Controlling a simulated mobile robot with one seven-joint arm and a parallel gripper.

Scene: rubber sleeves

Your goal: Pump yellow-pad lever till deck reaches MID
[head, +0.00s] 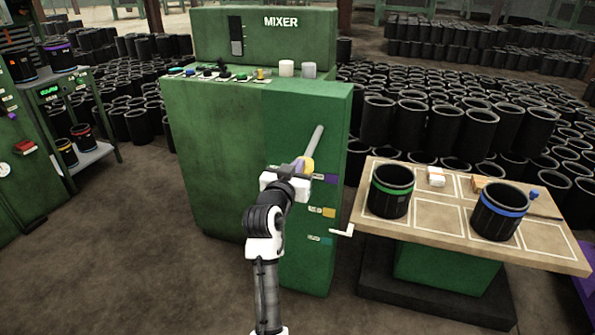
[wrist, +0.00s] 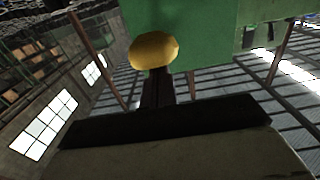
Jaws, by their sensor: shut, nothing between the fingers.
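A green MIXER machine (head: 225,130) stands in the middle of the head view. A grey rod (head: 315,143) slants from its side down to a yellow knob (head: 308,165). Purple (head: 330,179), yellow (head: 328,212) and teal (head: 326,240) pads are on its right face, the yellow one in the middle. My gripper (head: 300,166) is shut and empty beside the yellow knob. In the wrist view the yellow knob (wrist: 154,52) is just beyond my fingertips; I cannot tell whether they touch. A deck (head: 425,222) with a wooden top stands at right on a green base. No MID mark is readable.
The deck carries a green-banded sleeve (head: 390,192), a blue-banded sleeve (head: 499,213) and small items. A white crank (head: 343,230) sticks out between machine and deck. Many black sleeves stand behind. A shelf (head: 85,155) is at left. Floor at lower left is clear.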

